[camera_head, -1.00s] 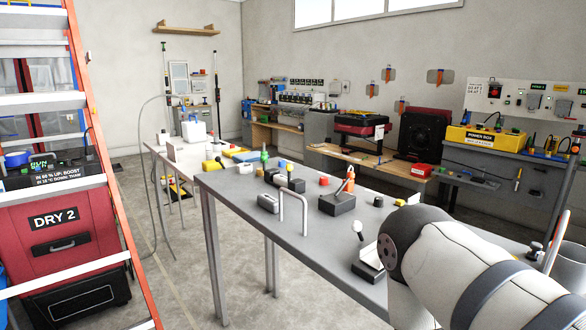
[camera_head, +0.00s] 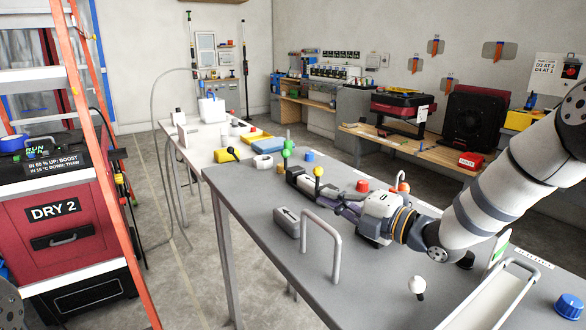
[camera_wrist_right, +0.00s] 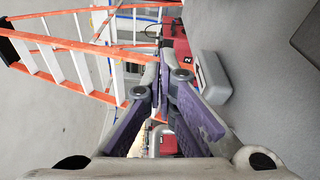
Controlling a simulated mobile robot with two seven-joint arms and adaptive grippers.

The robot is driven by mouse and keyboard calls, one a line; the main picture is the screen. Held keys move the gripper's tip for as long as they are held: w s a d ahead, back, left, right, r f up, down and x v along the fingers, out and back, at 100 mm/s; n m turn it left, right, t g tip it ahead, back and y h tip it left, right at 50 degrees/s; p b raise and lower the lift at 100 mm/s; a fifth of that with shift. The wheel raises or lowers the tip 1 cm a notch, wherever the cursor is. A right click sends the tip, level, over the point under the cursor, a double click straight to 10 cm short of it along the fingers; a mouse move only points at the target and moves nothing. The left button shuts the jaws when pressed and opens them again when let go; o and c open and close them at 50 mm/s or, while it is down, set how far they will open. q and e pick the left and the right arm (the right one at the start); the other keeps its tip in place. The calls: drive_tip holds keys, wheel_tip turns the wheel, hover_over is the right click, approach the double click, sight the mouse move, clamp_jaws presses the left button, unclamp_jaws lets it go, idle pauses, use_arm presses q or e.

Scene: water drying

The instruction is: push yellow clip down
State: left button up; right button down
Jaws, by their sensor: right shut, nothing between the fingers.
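A yellow ball-topped lever (camera_head: 318,172), which looks like the yellow clip, stands upright on a dark grey body on the grey table (camera_head: 262,213) in the head view. A green ball-topped lever (camera_head: 287,153) stands just beyond it. My right gripper (camera_head: 338,200) reaches in from the right, low over the table, its fingertips a little to the right of the yellow lever's base. Whether they touch is unclear. Its purple-padded fingers are shut and empty, as the right wrist view (camera_wrist_right: 163,90) shows. The yellow lever is not visible there. My left gripper is not in view.
A grey block (camera_head: 286,222) and a grey arched handle (camera_head: 337,255) are near the table's left edge. A red knob (camera_head: 362,186) stands behind the gripper. A white-knobbed lever (camera_head: 417,285) and a blue cap (camera_head: 569,308) are nearer. An orange ladder (camera_head: 110,170) stands left.

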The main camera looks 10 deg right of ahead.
sight(317, 179)
drive_tip(key=shift+w+d+f+n, duration=0.15)
drive_tip(key=shift+w+f+n, duration=0.35)
drive_tip(key=shift+w+f, duration=0.15)
drive_tip(key=shift+s+r, duration=0.25)
drive_tip(key=shift+s, duration=0.15)
drive_tip(key=shift+w+f, duration=0.15)
drive_tip(key=shift+w, duration=0.2)
drive_tip(key=x, duration=0.3)
drive_tip(key=b+x, duration=0.1)
drive_tip(key=x, duration=0.2)
drive_tip(key=b+x, duration=0.1)
drive_tip(key=x, duration=0.1)
drive_tip(key=shift+w+a+f, duration=0.25)
drive_tip(key=shift+a+f, duration=0.05)
drive_tip(key=shift+f, duration=0.05)
drive_tip(key=d, duration=0.1)
drive_tip(key=w+d+r, duration=0.1)
drive_tip(key=shift+w+d+r, duration=0.2)
drive_tip(key=shift+w+d, duration=0.05)
drive_tip(key=shift+d, duration=0.05)
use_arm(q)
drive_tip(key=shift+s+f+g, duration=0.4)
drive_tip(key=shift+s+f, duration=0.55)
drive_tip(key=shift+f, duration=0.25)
use_arm(e)
drive_tip(key=shift+w+d, duration=0.1)
drive_tip(key=shift+d, duration=0.3)
drive_tip(key=shift+r, duration=0.1)
